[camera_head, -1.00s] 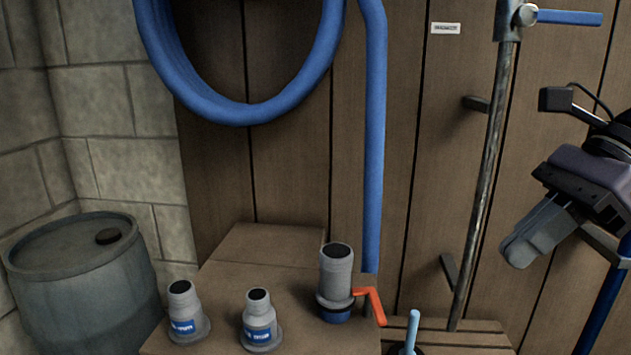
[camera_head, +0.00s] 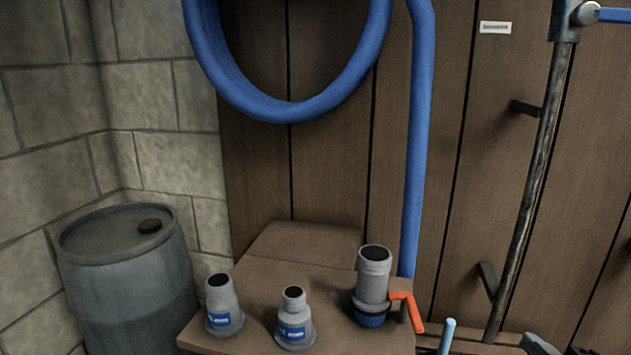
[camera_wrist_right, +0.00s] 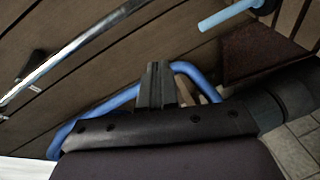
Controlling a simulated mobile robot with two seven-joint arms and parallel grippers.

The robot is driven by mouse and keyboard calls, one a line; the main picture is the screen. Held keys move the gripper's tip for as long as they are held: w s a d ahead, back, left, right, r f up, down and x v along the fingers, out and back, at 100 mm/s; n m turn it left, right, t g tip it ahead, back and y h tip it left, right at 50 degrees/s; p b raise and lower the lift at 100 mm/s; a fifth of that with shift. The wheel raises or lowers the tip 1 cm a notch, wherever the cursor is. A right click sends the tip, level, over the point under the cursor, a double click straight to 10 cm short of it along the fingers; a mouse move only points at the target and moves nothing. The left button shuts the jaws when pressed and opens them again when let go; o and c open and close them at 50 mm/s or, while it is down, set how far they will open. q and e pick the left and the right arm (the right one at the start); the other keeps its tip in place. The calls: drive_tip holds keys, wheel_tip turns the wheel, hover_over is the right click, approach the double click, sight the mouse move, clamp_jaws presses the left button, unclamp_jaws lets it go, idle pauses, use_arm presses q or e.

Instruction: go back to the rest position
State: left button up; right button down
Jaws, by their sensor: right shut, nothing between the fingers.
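My right gripper (camera_head: 540,343) shows only as a grey tip at the bottom right edge of the head view; the rest of it is cut off. In the right wrist view its dark fingers (camera_wrist_right: 155,85) are together, with nothing between them. My left gripper is in neither view.
Three grey fittings, at left (camera_head: 222,303), middle (camera_head: 294,318) and right (camera_head: 373,285), stand on a brown bench (camera_head: 255,280). An orange lever (camera_head: 409,311) is beside the right one. A barrel (camera_head: 128,280) stands left. A blue hose (camera_head: 240,95) and metal pipe (camera_head: 530,190) are at the plank wall.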

drive_tip(key=s+a+f+m+g+h, duration=0.25)
drive_tip(key=s+f+m+g, duration=0.45)
drive_tip(key=f, duration=0.4)
drive_tip(key=s+a+f+m+g+y, duration=0.2)
drive_tip(key=s+a+f+m+g, duration=0.1)
drive_tip(key=s+a, duration=0.25)
drive_tip(key=s+a+f+m+g+y, duration=0.1)
drive_tip(key=s+a+f+m+g, duration=0.15)
drive_tip(key=s+a, duration=0.35)
drive_tip(key=w+f+t+y+b, duration=0.1)
drive_tip(key=w+f+t, duration=0.1)
drive_tip(key=f, duration=0.3)
drive_tip(key=w+a+f+t+y+b, duration=0.1)
drive_tip(key=w+f+t, duration=0.2)
drive_tip(key=f+t, duration=0.2)
drive_tip(key=shift+a+f, duration=0.25)
drive_tip(key=shift+f, duration=0.4)
drive_tip(key=shift+w, duration=0.1)
